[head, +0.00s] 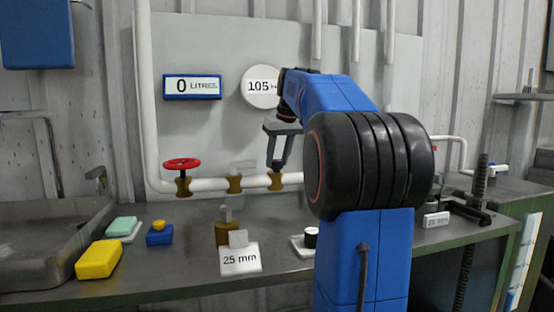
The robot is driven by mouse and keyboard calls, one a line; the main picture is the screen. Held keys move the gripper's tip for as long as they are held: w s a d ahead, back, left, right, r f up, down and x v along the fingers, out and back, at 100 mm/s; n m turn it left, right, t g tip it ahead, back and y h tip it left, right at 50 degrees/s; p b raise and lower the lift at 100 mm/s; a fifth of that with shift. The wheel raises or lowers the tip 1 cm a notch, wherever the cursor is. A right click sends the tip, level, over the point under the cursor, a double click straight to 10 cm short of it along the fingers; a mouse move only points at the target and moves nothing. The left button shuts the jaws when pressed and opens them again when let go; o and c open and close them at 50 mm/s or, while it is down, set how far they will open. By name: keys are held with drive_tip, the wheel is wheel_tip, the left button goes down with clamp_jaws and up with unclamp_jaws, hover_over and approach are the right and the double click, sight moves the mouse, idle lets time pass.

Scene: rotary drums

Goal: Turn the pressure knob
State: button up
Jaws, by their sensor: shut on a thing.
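My gripper (278,164) points down over the brass fitting (276,182) at the right of the white pipe. Its two fingers are shut on the small knob on top of that fitting; the knob is mostly hidden between them. Above, a round white gauge (261,87) reads 105, its unit partly covered by my blue arm. A red handwheel (182,164) sits on another brass fitting at the left of the pipe. A third brass fitting (234,184) with a pale grey top stands between them.
A blue display (192,87) reads 0 LITRES. On the bench stand a yellow block (99,259), a blue block (159,235), a brass piece (228,232), a 25 mm card (240,260) and a black knob-like piece (311,237) on a white plate. A sink (45,262) is at left.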

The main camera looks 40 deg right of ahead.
drive_tip(key=shift+n+y, duration=0.4)
drive_tip(key=shift+n, duration=0.4)
drive_tip(key=o, duration=1)
drive_tip(key=shift+d, duration=0.1)
drive_tip(key=shift+r, duration=0.1)
drive_tip(key=v, duration=1.7)
drive_tip(key=shift+s, duration=0.15)
